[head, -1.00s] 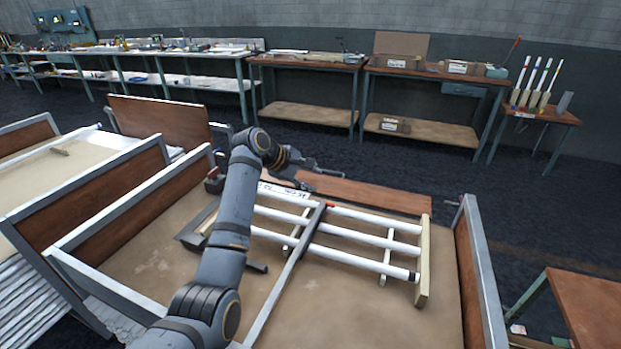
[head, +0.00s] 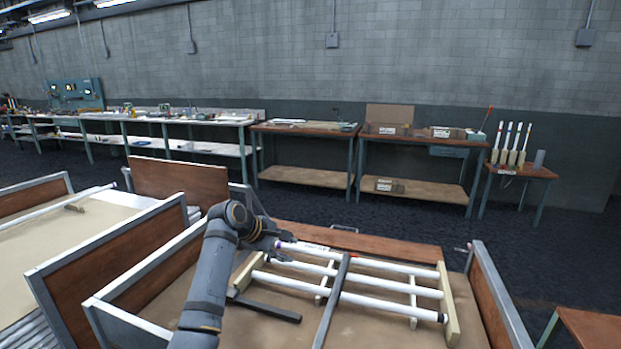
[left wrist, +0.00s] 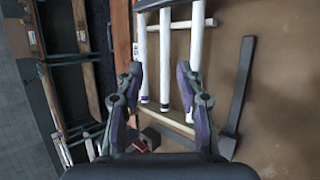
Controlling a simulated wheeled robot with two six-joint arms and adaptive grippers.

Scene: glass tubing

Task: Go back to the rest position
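Several white glass tubes (head: 385,303) lie side by side on a wooden rack in the bench tray, with a dark bar (head: 333,300) across them. My left gripper (head: 285,247) is near the left ends of the far tubes. In the left wrist view its fingers (left wrist: 160,75) are spread apart, with tubes (left wrist: 165,50) showing between them. It looks open and holds nothing that I can make out. The height gap to the tubes is hard to judge. My right gripper is not in view.
The rack's right wooden rail (head: 450,305) stands near the tray's right end wall (head: 490,290). A dark bar (head: 265,310) lies on the tray floor. Another tray bench (head: 60,235) is at left. Workbenches and a tube stand (head: 515,165) line the far wall, with open floor before them.

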